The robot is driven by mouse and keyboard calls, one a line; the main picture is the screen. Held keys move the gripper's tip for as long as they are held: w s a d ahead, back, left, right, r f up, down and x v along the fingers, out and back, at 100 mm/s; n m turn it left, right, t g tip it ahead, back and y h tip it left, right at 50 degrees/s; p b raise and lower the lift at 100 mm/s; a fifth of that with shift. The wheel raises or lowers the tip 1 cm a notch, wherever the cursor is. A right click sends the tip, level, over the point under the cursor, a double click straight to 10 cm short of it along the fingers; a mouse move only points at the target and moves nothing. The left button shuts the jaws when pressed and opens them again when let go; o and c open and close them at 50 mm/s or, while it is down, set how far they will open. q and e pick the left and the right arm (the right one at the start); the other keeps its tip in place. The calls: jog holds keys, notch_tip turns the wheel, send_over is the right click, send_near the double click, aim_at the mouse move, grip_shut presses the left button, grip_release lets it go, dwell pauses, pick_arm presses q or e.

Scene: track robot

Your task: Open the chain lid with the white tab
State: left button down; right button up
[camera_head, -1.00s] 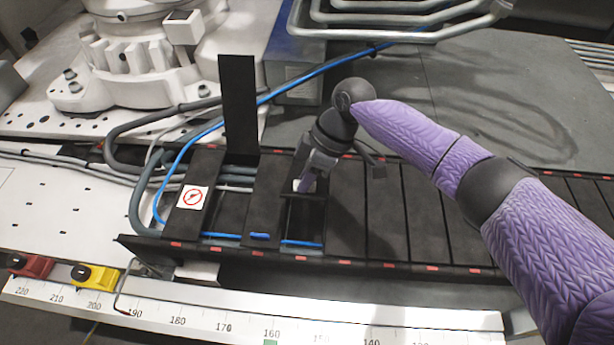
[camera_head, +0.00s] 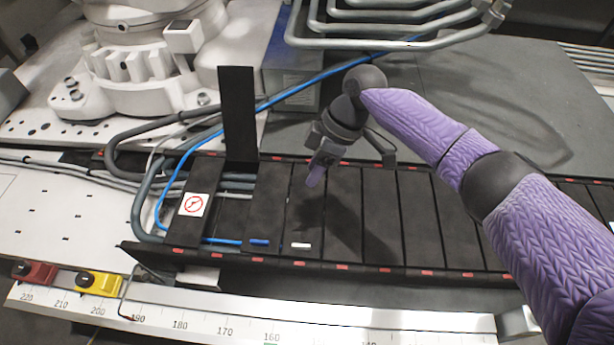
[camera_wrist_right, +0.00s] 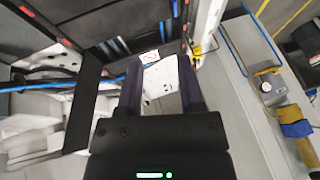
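The chain lid with the white tab (camera_head: 301,245) lies flat and closed in the dark chain track in the head view. Its white tab is at the near end. My right gripper (camera_head: 314,178) hangs above the far part of this lid, apart from the tab. In the right wrist view, the right gripper's two fingers (camera_wrist_right: 160,85) stand apart with nothing held between them. I cannot make out the white tab in that view. My left gripper is in neither view.
Left of it, a lid with a blue tab (camera_head: 260,242) lies closed. Further left, another lid (camera_head: 238,115) stands upright beside a lid with a warning label (camera_head: 192,205). Grey pipes (camera_head: 390,20) overhang the back. A white ruler rail (camera_head: 250,325) runs along the front.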

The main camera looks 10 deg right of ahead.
jog(key=p+v, duration=0.1)
jog(key=v, duration=0.4)
jog(key=shift+d+r, duration=0.1)
jog(key=shift+r, duration=0.05)
